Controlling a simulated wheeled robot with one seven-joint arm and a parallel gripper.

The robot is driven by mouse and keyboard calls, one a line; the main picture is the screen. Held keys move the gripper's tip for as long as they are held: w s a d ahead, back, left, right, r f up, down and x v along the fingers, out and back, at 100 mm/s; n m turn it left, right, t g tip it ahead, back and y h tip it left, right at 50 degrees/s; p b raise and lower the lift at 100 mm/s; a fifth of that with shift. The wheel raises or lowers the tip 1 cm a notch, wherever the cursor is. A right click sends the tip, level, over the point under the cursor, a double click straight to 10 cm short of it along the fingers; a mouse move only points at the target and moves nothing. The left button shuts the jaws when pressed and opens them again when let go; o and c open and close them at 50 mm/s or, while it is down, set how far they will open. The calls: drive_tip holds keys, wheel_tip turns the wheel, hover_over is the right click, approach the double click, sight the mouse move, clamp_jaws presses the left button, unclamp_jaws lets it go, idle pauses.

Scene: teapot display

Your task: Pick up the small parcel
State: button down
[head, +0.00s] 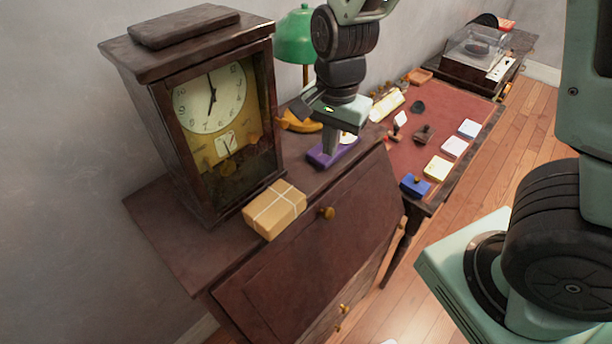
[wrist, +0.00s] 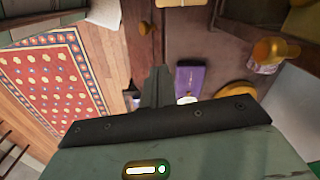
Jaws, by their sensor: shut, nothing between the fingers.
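The small parcel (head: 275,209) is a tan box tied with pale string. In the head view it lies on top of the dark wooden desk (head: 160,240), in front of the clock. A tan edge at the top of the wrist view looks like the parcel (wrist: 183,3), mostly cut off. My gripper (head: 329,155) points down, shut and empty, behind and to the right of the parcel in the head view, apart from it. Its fingers (wrist: 157,75) also show shut in the wrist view.
A purple object (head: 322,156) lies just by my fingertips; I cannot tell if they touch. A tall clock (head: 200,110) stands right behind the parcel. A green lamp (head: 296,38) and a yellow curved object (head: 300,123) are near my gripper. The desk top left of the parcel is clear.

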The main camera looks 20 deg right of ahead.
sight(298, 193)
drive_tip(key=f+m, duration=0.1)
drive_tip(key=f, duration=0.2)
drive_tip(key=w+a+f+m, duration=0.1)
drive_tip(key=f, duration=0.3)
drive_tip(key=f+m, duration=0.2)
drive_tip(key=f, duration=0.2)
drive_tip(key=shift+w+a, duration=0.15)
drive_tip(key=shift+a, duration=0.2)
drive_tip(key=a+p, duration=0.2)
drive_tip(key=shift+s+a+r, duration=0.2)
drive_tip(key=shift+s+a, duration=0.15)
drive_tip(key=shift+s+a+f, duration=0.15)
drive_tip(key=shift+a, duration=0.5)
drive_tip(key=shift+s+a+p, duration=0.25)
drive_tip(key=shift+a+p, duration=0.5)
drive_tip(key=shift+a, duration=0.05)
drive_tip(key=shift+d, duration=0.15)
